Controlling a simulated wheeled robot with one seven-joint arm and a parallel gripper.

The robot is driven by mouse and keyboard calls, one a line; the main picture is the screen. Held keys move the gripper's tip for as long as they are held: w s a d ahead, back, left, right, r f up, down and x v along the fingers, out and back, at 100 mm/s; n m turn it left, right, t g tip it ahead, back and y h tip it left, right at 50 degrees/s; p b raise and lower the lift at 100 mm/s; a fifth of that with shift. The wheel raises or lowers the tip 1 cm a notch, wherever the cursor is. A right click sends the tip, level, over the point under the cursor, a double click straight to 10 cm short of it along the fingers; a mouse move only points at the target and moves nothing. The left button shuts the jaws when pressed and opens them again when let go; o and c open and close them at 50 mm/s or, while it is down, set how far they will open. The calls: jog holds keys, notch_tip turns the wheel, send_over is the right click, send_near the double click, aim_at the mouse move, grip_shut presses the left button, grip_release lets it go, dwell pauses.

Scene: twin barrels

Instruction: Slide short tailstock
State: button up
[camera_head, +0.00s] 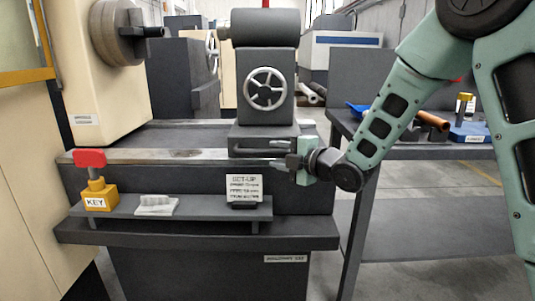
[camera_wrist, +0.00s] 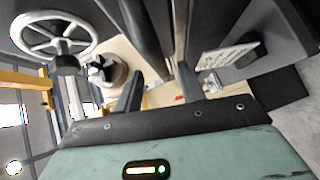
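The short tailstock (camera_head: 265,40) is a dark grey block with a spoked handwheel (camera_head: 265,89), standing on the lathe bed (camera_head: 130,156). A bar handle (camera_head: 246,151) runs along the front of its base. My gripper (camera_head: 276,153) is at the right part of the base front, pointing left, with its fingers apart. I cannot tell whether the handle lies between them. In the wrist view my gripper (camera_wrist: 158,85) is open, with the handwheel (camera_wrist: 55,35) at upper left. The chuck (camera_head: 117,32) is at the left end of the bed.
The bed left of the tailstock looks clear. A side table (camera_head: 440,153) with tools stands at right.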

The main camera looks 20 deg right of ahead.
aim_at(271, 153)
jog(key=shift+x, duration=2.15)
jog(key=shift+c, duration=0.3)
grip_shut()
jog(key=w+a+b, duration=0.4)
jog(key=a+b, duration=0.1)
jog(key=a, duration=0.8)
jog(key=shift+a, duration=0.25)
jog(key=shift+w+r, duration=0.1)
jog(key=shift+o, duration=0.3)
grip_release()
jog(key=shift+a, duration=0.1)
